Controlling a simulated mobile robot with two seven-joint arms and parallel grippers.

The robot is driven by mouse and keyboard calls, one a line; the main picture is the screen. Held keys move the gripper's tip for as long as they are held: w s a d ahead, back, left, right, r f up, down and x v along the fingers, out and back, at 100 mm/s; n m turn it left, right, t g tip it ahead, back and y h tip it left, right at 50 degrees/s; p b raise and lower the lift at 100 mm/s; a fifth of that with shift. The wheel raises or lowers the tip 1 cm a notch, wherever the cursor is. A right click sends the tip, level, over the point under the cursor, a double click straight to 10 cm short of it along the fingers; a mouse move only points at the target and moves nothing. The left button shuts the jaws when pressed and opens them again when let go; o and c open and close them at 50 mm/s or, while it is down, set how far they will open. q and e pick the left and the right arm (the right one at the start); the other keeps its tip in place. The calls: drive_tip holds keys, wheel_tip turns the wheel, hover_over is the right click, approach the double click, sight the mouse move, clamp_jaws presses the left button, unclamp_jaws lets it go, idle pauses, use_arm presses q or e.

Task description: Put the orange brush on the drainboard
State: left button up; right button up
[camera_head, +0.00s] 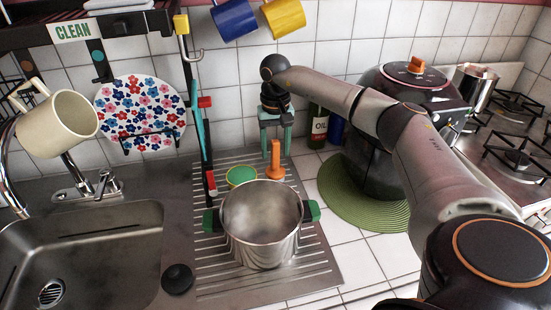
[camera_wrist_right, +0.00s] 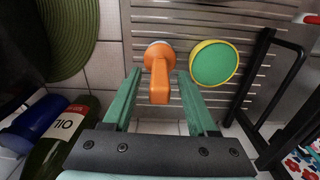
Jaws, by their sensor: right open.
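The orange brush (camera_head: 275,162) stands upright behind the steel pot, with its base seemingly on the ribbed steel drainboard (camera_head: 318,268) near the back right edge. My right gripper (camera_head: 275,152) is open above it, its green fingers pointing down on either side of the handle's top. In the right wrist view, the brush (camera_wrist_right: 160,82) shows between the two open fingers (camera_wrist_right: 159,78), with a gap to each side. The drainboard also shows there (camera_wrist_right: 270,82). My left gripper is not in view.
A steel pot (camera_head: 262,222) with green handles stands on the drainboard in front of the brush. A round green-and-yellow item (camera_head: 240,175) lies left of it. An oil bottle (camera_head: 316,128) and a dark round appliance (camera_head: 375,155) on a green mat (camera_head: 345,205) stand to the right.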

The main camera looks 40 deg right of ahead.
wheel_tip(320, 180, up, 8)
drive_tip(key=shift+r, duration=0.25)
